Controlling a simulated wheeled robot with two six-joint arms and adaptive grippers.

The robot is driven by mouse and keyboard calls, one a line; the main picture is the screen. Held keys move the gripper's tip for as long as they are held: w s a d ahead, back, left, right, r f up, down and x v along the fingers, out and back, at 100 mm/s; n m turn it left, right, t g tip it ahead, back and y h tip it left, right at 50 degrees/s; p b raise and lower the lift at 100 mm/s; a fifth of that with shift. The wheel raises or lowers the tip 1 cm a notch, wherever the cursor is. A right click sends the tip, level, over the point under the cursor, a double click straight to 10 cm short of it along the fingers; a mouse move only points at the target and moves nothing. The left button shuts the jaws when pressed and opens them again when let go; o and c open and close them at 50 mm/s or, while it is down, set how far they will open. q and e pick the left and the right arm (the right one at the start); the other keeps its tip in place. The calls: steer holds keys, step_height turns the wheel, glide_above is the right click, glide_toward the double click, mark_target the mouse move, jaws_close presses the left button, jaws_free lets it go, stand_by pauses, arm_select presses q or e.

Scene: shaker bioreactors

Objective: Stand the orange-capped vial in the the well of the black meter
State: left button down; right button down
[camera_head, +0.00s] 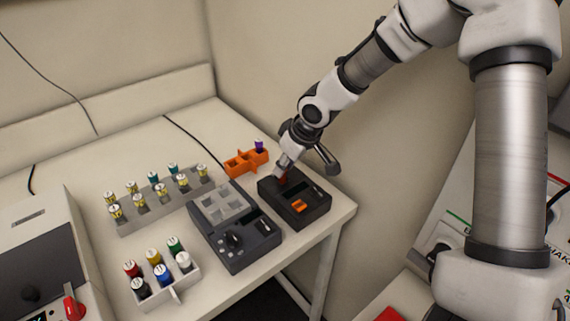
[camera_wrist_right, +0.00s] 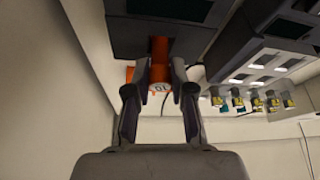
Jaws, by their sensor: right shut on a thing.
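The black meter (camera_head: 312,210) stands at the right end of the table, with an orange display on its top. My right gripper (camera_head: 284,168) is at its back left part. In the right wrist view, the gripper (camera_wrist_right: 160,84) is shut on the orange-capped vial (camera_wrist_right: 158,92), whose cap end faces the camera. The vial's far end points at the dark body of the black meter (camera_wrist_right: 125,35). In the head view only a small reddish bit shows under the fingers. The well is hidden, and I cannot tell how deep the vial sits. My left gripper is not in view.
A grey device (camera_head: 250,252) stands close left of the meter. An orange rack (camera_head: 238,164) with a purple-capped vial (camera_head: 259,145) is behind. A grey rack (camera_head: 150,222) with several vials and a white holder (camera_head: 183,289) with several coloured caps stand left. The table edge is close on the right.

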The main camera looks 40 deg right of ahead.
steer(key=shift+s+f+b, duration=0.2)
steer(key=shift+f+b, duration=0.4)
steer(key=shift+f, duration=0.05)
steer(key=c, duration=0.9)
jaws_free()
steer(key=shift+s, duration=0.1)
steer(key=shift+r, duration=0.1)
